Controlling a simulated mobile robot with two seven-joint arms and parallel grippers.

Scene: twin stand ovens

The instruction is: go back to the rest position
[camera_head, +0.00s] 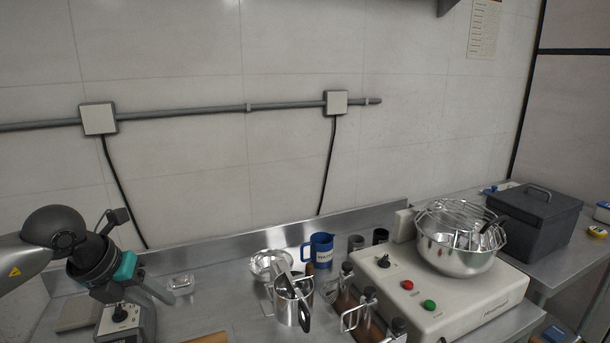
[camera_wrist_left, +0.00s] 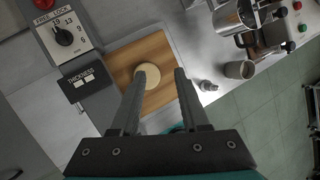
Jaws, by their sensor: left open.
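My left gripper (camera_head: 138,296) hangs at the end of the left arm, low at the left of the head view, in front of a machine with a dark knob. In the left wrist view its two fingers (camera_wrist_left: 164,74) are spread apart with nothing held between them. Beyond the fingertips, a round pale disc (camera_wrist_left: 152,92) lies on a wooden board (camera_wrist_left: 126,56); the left finger covers part of it. My right gripper is in neither view.
The knobbed machine (camera_wrist_left: 66,37) stands beside the board. A blue jug (camera_head: 321,249), steel pots and bottles stand mid-counter.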

